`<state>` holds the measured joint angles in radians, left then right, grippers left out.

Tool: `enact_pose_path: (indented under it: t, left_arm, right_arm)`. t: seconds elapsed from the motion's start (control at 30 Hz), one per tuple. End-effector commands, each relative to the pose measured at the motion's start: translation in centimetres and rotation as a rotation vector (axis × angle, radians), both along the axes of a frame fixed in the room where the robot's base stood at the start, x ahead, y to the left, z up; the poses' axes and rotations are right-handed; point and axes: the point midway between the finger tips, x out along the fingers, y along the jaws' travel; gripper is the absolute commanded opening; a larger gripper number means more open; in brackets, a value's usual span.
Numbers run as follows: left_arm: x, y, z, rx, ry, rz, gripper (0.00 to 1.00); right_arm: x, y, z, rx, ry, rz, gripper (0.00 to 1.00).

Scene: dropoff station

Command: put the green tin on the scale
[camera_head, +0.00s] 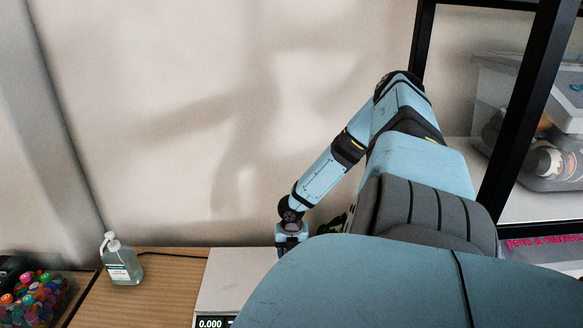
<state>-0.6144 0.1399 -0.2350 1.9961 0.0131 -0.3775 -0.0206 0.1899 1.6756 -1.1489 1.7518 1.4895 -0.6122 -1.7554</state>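The scale (228,278) is a pale flat platform on the wooden table, with a dark display reading 0.000 at its front. Its right part is hidden behind my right arm. No green tin shows in the head view. My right arm comes in from the right and crosses the picture, its far end reaching down just behind the scale. The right gripper's fingers are hidden behind the nearer arm links. My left arm and gripper are outside the view.
A clear pump bottle (122,262) stands left of the scale. A bin of colourful round items (38,295) is at the far left. A black-framed shelf (515,125) with clear storage boxes stands at the right. Bare wood (155,295) lies between bottle and scale.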

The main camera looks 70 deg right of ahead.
Motion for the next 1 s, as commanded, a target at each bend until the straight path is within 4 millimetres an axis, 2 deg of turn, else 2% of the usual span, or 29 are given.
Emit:
enact_pose_path:
  t: [0.1,0.47,0.5,0.6,0.87,1.0]
  left_arm:
    - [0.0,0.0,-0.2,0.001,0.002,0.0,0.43]
    - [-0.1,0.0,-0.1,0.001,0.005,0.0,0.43]
    - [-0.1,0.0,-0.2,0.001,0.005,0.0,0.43]
    - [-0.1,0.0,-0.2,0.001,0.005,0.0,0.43]
    - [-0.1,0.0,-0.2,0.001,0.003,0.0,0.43]
    - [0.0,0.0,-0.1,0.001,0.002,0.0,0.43]
  right_arm:
    - [0.0,0.1,-1.7,0.001,0.0,0.001,0.35]
    - [0.0,0.0,-2.0,0.001,0.0,0.001,0.35]
    - [0.0,0.0,-2.0,0.0,0.0,0.001,0.68]
    - [0.0,0.0,-2.0,0.0,0.0,0.001,0.87]
    - [0.0,0.0,-1.9,0.0,0.0,0.001,0.87]
    - [0.0,-0.1,-0.8,-0.002,-0.001,0.001,0.87]
